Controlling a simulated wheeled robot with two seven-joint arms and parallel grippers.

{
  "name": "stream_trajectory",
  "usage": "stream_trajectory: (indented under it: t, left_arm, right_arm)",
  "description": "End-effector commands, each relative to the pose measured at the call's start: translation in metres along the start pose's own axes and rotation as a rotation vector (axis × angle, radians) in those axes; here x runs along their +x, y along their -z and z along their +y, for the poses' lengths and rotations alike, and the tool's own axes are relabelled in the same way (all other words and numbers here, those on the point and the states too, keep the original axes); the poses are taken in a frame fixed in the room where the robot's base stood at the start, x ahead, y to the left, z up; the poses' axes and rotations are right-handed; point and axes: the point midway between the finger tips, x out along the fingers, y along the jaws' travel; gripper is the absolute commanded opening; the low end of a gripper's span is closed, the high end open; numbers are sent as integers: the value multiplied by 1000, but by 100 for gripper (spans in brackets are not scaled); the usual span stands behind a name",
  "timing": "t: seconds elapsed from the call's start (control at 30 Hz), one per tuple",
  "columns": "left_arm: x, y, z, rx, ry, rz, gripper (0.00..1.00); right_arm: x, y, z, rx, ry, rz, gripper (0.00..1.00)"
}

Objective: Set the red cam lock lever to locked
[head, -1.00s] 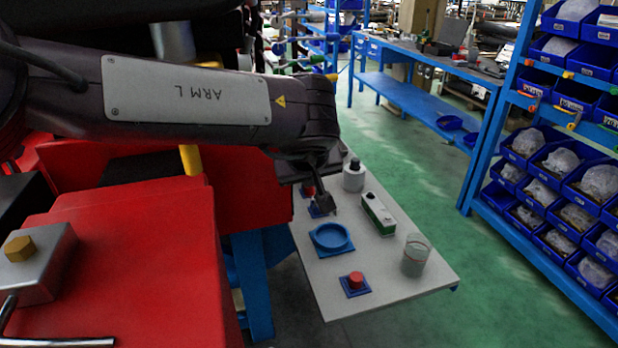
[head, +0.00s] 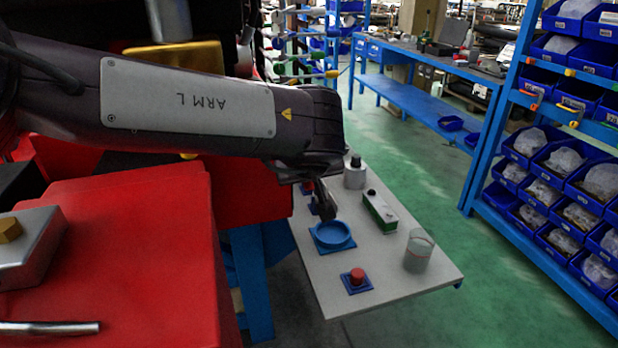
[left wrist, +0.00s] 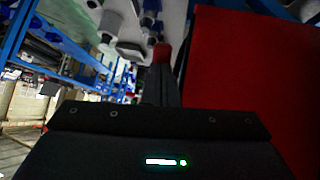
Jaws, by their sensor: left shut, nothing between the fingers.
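Two small red pieces on blue square bases are on the white table (head: 400,283). One (head: 357,275) stands in the open near the front edge. The other (head: 308,187) is farther back, partly hidden by my left arm. I cannot tell for sure which is the cam lock lever, nor its setting. My left gripper (head: 327,211) is shut and empty, pointing down beside the farther piece and behind the blue round dish. In the left wrist view its dark fingers (left wrist: 161,86) are together, and a red piece (left wrist: 162,53) shows just beyond their tips. My right gripper is not in view.
The blue round dish (head: 331,236), a green-and-white box (head: 379,211), a white bottle (head: 354,177) and a clear beaker (head: 418,252) stand on the table. A blue shelf (head: 507,110) with bins is at right. Green floor lies between.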

Motion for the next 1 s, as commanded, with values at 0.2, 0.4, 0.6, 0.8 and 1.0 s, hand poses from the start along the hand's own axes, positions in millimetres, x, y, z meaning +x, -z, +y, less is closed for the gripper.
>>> stream_trajectory:
  t: [0.2,0.4,0.6,0.8,1.0]
  left_arm:
    - [18,-11,-3,61,1,254,0]
    - [33,-9,-6,61,1,280,0]
    - [45,-4,-9,76,1,380,0]
    - [55,-1,-11,75,0,378,0]
    - [62,1,-12,76,0,376,0]
  right_arm:
    - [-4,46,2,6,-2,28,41]
    - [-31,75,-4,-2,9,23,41]
    - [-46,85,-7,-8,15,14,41]
    - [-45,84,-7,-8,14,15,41]
    - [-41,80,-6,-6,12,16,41]
